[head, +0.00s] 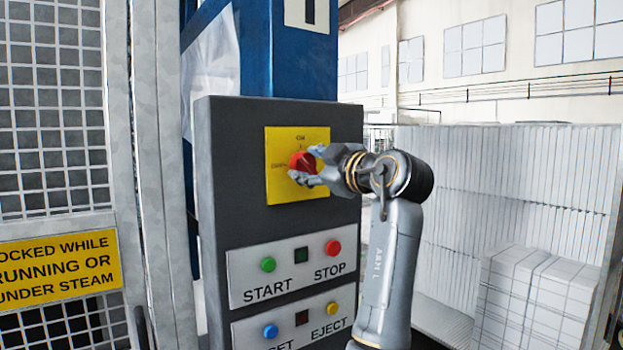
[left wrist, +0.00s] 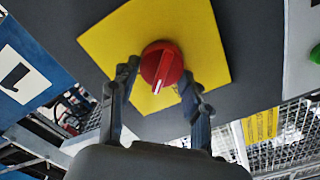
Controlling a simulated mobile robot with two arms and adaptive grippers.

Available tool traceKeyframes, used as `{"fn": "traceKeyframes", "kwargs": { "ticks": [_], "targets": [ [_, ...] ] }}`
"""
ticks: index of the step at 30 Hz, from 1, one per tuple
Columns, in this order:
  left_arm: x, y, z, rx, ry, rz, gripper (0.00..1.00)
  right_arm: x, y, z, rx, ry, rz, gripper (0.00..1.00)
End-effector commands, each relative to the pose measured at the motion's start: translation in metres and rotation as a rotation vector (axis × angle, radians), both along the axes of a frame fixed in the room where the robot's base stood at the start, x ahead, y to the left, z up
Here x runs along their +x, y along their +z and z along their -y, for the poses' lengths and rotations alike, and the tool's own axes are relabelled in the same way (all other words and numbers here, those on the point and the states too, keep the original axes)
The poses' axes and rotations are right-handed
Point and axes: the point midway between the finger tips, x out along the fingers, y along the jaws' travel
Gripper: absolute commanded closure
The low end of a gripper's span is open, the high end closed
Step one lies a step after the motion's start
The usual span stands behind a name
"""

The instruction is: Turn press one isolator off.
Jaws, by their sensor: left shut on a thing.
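The press one isolator is a red rotary knob (head: 303,161) on a yellow plate (head: 283,190), on the dark grey control panel (head: 235,190). The plate reads ON above the knob; a small label to its left is blurred. My left gripper (head: 309,167) reaches in from the right and is shut on the knob. In the left wrist view, its fingers (left wrist: 160,75) lie on either side of the knob (left wrist: 161,66). There the knob's white mark points down, slightly left, which is toward the left side of the panel. My right gripper is in neither view.
Below the isolator are START (head: 268,264) and STOP (head: 333,247) buttons, with blue (head: 271,331) and yellow EJECT (head: 333,308) buttons lower. A mesh guard (head: 55,120) with a yellow sign (head: 60,262) stands at left. White stacked blocks (head: 535,300) stand at right.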

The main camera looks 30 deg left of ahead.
Motion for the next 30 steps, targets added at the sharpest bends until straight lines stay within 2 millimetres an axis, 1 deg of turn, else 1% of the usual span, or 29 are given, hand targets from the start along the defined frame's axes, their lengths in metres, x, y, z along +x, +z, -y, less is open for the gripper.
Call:
{"fn": "traceKeyframes", "kwargs": {
  "ticks": [1,12,21,30],
  "targets": [
    [0.0,-0.001,-0.001,-0.013,-0.001,0.045,0.84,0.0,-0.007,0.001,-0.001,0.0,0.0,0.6],
    [-0.001,-0.001,-0.001,-0.146,-0.004,0.369,0.84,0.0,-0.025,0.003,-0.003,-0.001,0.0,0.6],
    [-0.002,0.0,-0.001,-0.235,-0.006,0.588,0.84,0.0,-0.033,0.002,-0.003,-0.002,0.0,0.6],
    [-0.002,0.0,-0.001,-0.288,-0.006,0.716,0.84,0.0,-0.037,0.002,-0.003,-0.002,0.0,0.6]
  ]
}}
